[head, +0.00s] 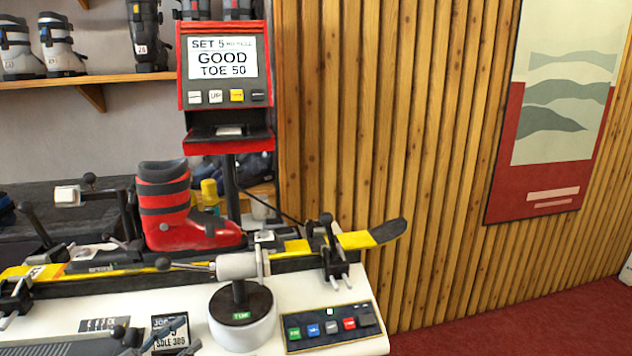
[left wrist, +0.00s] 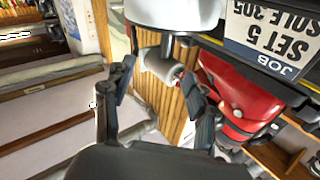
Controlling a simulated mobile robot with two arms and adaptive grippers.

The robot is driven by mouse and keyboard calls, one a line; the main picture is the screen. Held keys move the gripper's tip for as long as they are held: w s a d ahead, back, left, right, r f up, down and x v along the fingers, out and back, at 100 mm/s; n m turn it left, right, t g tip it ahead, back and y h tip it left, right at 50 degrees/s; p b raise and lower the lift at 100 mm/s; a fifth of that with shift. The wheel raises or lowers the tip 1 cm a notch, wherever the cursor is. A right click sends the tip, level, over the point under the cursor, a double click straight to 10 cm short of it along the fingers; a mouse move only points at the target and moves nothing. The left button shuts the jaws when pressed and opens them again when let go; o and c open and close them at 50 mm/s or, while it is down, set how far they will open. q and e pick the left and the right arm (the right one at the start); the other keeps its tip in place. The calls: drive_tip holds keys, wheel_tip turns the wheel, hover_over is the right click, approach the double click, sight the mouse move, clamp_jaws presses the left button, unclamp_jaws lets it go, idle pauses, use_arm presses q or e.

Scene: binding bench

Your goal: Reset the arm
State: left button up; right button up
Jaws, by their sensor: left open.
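My left gripper (head: 128,338) is low at the left of the head view, over the front of the bench beside the job card (head: 170,334). In the left wrist view its two dark fingers (left wrist: 160,78) stand apart with nothing held between them. The card shows upside down in the wrist view (left wrist: 272,38) and reads JOB, SET 5, SOLE 305. A red boot (head: 172,215) stands upright on a yellow and black ski (head: 372,238); the boot also shows in the wrist view (left wrist: 240,95). My right gripper is not in view.
A red display (head: 222,85) on a post reads GOOD, TOE 50. A white round device (head: 243,330) with a grey cylinder stands before the ski. A button panel (head: 332,326) lies at the bench's right end. Ski boots (head: 60,45) sit on a shelf. Red floor is clear at right.

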use_arm(q)
drive_tip(key=s+d+f+n+g+y, duration=0.2)
drive_tip(key=s+d+f+n+y, duration=0.6)
drive_tip(key=s+f+y, duration=0.3)
drive_tip(key=s+f+g, duration=0.2)
drive_tip(key=s+g, duration=0.7)
drive_tip(key=s, duration=1.5)
wheel_tip(320, 180, down, 26)
drive_tip(key=s+g, duration=0.1)
drive_tip(key=s, duration=0.1)
drive_tip(key=s+a+f+g+p, duration=0.1)
drive_tip(key=s+a+f, duration=0.1)
drive_tip(key=s+f, duration=1.2)
drive_tip(key=shift+s+a+f+g+y, duration=0.3)
drive_tip(key=shift+s+y, duration=0.1)
drive_tip(key=shift+s, duration=0.7)
